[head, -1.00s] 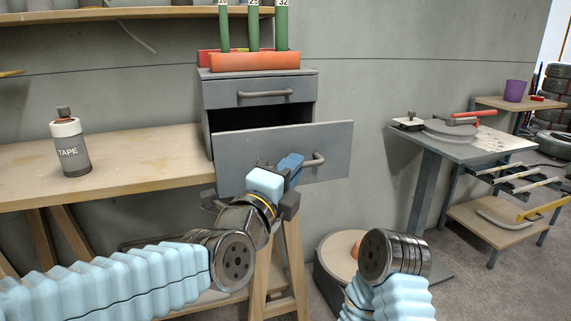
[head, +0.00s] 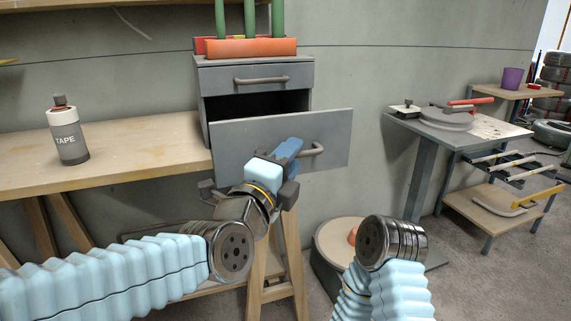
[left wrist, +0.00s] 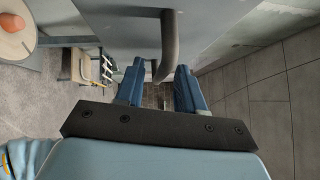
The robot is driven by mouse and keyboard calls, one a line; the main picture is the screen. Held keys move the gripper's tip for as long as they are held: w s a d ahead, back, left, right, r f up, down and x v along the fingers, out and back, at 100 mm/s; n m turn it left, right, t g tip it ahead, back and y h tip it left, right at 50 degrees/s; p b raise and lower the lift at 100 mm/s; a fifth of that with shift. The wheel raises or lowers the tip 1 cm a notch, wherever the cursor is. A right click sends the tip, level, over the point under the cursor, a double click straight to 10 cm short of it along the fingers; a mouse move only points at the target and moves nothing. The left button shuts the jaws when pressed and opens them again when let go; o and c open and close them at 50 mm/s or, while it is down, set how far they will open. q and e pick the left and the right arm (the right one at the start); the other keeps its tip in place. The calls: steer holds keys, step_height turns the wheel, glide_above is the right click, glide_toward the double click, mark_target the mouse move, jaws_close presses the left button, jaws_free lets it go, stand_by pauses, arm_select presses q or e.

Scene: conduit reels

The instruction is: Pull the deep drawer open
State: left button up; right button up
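The deep drawer (head: 240,145) is the lower drawer of a grey cabinet (head: 205,85). It stands well open, with a dark gap behind its front. Its grey bar handle (head: 318,149) is at the right of the front. My left gripper (head: 288,150) is at the handle, its blue fingers just left of it. In the left wrist view the handle (left wrist: 168,45) reaches down between the two spread fingertips (left wrist: 160,70). I see no finger clearly pressed on it. My right arm shows at lower right, but its gripper is out of view.
The upper drawer (head: 255,80) is closed. A round drum (head: 338,240) is on the floor below the drawer. A grey side table (head: 470,130) is at right.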

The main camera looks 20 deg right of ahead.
arm_select(q)
steer(key=v, duration=1.3)
steer(key=shift+s+a+f, duration=0.15)
steer(key=shift+s+a, duration=0.1)
steer(key=w+a+f+n+g+y+p, duration=0.1)
steer(key=w+a+f+n+g+y, duration=0.25)
steer(key=f, duration=0.65)
steer(key=w+a+f+n+y+p, duration=0.15)
steer(key=w+f+n, duration=0.35)
steer(key=f, duration=0.6)
steer(key=w+a+f+n+g+y, duration=0.25)
steer(key=f+n, duration=0.35)
steer(key=f, duration=0.4)
steer(key=s+a+f+n+g, duration=0.2)
steer(key=s+f+n, duration=0.3)
steer(key=f, duration=0.3)
steer(key=s+a+f+n+g+y+p, duration=0.1)
steer(key=s+a+f+n+g, duration=0.2)
steer(key=s+a+f+n, duration=0.2)
steer(key=s+a+f+n+g+p, duration=0.1)
steer(key=s+a+f+n, duration=0.3)
steer(key=f, duration=0.7)
steer(key=shift+s+f+n+g, duration=0.35)
steer(key=shift+s+n+g, duration=0.4)
steer(key=shift+s, duration=0.3)
